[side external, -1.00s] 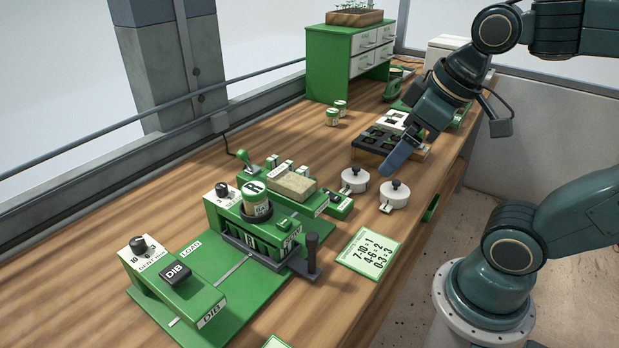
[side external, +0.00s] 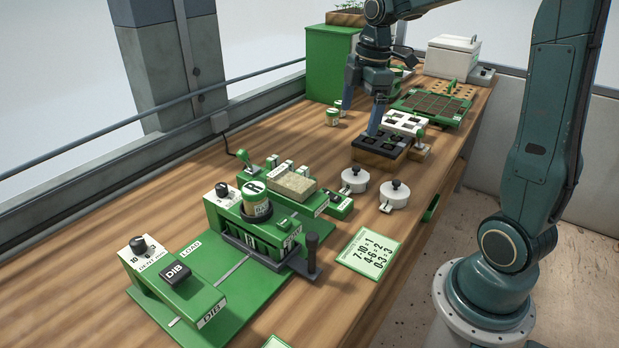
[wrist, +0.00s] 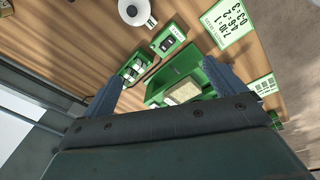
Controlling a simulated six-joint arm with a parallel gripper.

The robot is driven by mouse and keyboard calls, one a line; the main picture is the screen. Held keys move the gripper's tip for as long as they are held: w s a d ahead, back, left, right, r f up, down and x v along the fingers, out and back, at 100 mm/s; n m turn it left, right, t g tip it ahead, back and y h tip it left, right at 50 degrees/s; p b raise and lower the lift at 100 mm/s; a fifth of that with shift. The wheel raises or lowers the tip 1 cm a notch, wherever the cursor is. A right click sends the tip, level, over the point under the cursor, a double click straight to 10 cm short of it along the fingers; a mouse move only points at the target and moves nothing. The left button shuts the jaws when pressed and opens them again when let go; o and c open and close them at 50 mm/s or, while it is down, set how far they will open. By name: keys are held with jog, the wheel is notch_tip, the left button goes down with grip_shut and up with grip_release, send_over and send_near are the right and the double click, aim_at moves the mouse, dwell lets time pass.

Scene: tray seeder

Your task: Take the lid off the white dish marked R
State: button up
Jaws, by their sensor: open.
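Two round white lidded dishes with black knobs stand side by side on the wooden bench in the side view, a left one (side external: 354,180) and a right one (side external: 394,194). I cannot read an R on either. Both lids appear to be on. One white dish (wrist: 133,11) shows at the top edge of the wrist view. My gripper (side external: 360,121) points down with its fingers apart and nothing between them. It is above the bench, behind the dishes and near the dark block. In the wrist view the open fingers (wrist: 164,70) frame green equipment below.
A dark block with square recesses (side external: 382,147) lies behind the dishes. A green-and-white number card (side external: 368,254) lies in front. The green seeder (side external: 215,285) bears a jar marked R (side external: 256,205). A small jar (side external: 332,117) stands near my gripper.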

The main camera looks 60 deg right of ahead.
jog(key=w+d+f+n+g+y, duration=0.1)
jog(key=d+f+n, duration=0.3)
jog(key=d, duration=0.5)
notch_tip(320, 180, down, 2)
jog(key=shift+w+f, duration=0.15)
jog(key=shift+w, duration=0.65)
jog(key=shift+d+f, duration=0.1)
send_over(357, 167)
jog(key=shift+d+f, duration=0.15)
jog(key=shift+f, duration=1.95)
jog(key=shift+d+f, duration=0.1)
jog(key=shift+f, duration=1.95)
jog(key=shift+a+f, duration=0.15)
jog(key=shift+f, duration=1.15)
jog(key=shift+a+f, duration=0.15)
jog(key=shift+f, duration=1.15)
jog(key=c, duration=1)
